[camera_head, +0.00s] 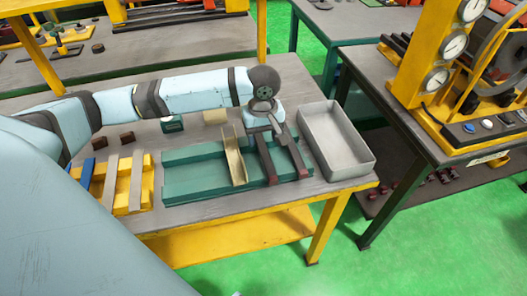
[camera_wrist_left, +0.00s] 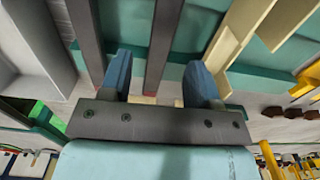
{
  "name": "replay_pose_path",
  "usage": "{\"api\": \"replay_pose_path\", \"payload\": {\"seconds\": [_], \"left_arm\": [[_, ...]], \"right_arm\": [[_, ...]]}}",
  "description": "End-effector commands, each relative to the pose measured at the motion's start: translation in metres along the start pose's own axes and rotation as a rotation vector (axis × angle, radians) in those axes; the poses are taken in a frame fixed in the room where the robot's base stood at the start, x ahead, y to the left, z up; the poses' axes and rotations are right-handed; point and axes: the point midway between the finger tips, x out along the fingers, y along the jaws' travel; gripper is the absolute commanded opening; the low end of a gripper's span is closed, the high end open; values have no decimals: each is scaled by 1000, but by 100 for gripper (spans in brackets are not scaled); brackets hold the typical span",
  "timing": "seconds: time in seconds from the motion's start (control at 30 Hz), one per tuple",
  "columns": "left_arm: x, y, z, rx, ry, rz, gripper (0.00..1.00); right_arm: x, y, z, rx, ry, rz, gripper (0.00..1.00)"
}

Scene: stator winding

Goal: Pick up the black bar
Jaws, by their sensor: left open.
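Two black bars lie side by side across the green tray (camera_head: 195,178), toward its right end. The left black bar (camera_head: 266,158) and the right black bar (camera_head: 296,154) have reddish front ends. My left gripper (camera_head: 270,130) is open above them and hides parts of them. In the left wrist view, one black bar (camera_wrist_left: 163,45) runs up the picture between the open blue fingers of my left gripper (camera_wrist_left: 159,75). The other black bar (camera_wrist_left: 86,38) lies left of the fingers. I cannot tell how far above the bars the fingertips are. My right gripper is not in view.
A tan channel piece (camera_head: 235,163) crosses the tray just left of the black bars, and shows right of the fingers (camera_wrist_left: 235,40). A grey open bin (camera_head: 357,168) stands close on the right. A yellow rack (camera_head: 147,192) with blue and beige bars is on the left.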

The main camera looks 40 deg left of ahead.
Motion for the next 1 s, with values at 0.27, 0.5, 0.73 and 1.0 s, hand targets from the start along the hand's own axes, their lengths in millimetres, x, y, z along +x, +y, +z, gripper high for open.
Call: {"api": "replay_pose_path", "payload": {"seconds": [0.27,0.5,0.73,1.0], "left_arm": [[39,0,1,0,0,0,56],[42,0,1,0,1,1,56],[42,0,1,0,1,0,13],[42,0,1,0,1,1,0]], "right_arm": [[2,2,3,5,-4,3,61],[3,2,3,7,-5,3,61],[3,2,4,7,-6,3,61],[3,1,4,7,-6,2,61]]}}
